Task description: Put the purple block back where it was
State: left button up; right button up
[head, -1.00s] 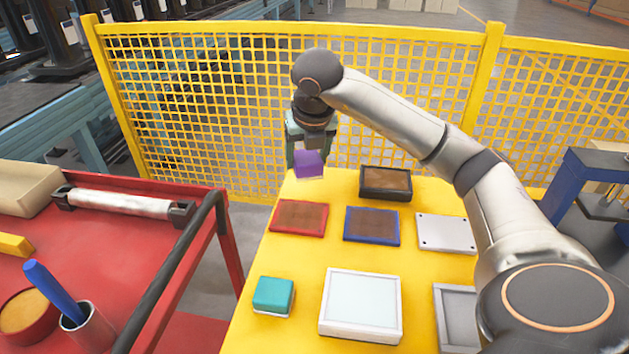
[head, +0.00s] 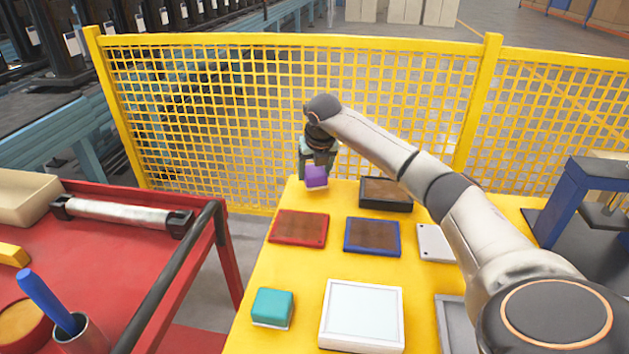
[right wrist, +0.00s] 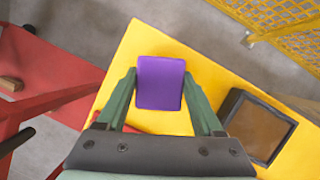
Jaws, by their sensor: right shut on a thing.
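The purple block (head: 316,177) is between the fingers of my right gripper (head: 317,166), at the far end of the yellow table (head: 268,262). In the right wrist view the purple block (right wrist: 160,83) has a finger against each side, so the right gripper (right wrist: 160,95) is shut on it. The block is left of the black-framed tray (head: 386,206) and behind the red tray (head: 299,228). I cannot tell whether its white underside touches the table. My left gripper is not in view.
A blue-rimmed tray (head: 372,237), a white-framed tray (head: 361,315), a light grey plate (head: 432,242) and a teal block (head: 272,307) lie on the table. A yellow mesh fence (head: 230,120) stands behind. A red cart (head: 110,265) stands to the left.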

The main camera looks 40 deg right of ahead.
jog(key=shift+f, duration=1.25)
jog(key=shift+f, duration=0.2)
jog(key=o, duration=1.2)
jog(key=shift+s+a+r, duration=0.1)
jog(key=shift+s+r, duration=0.05)
jog(key=shift+r, duration=0.45)
jog(key=p+v, duration=0.1)
jog(key=v, duration=1)
jog(key=shift+s+r, duration=0.1)
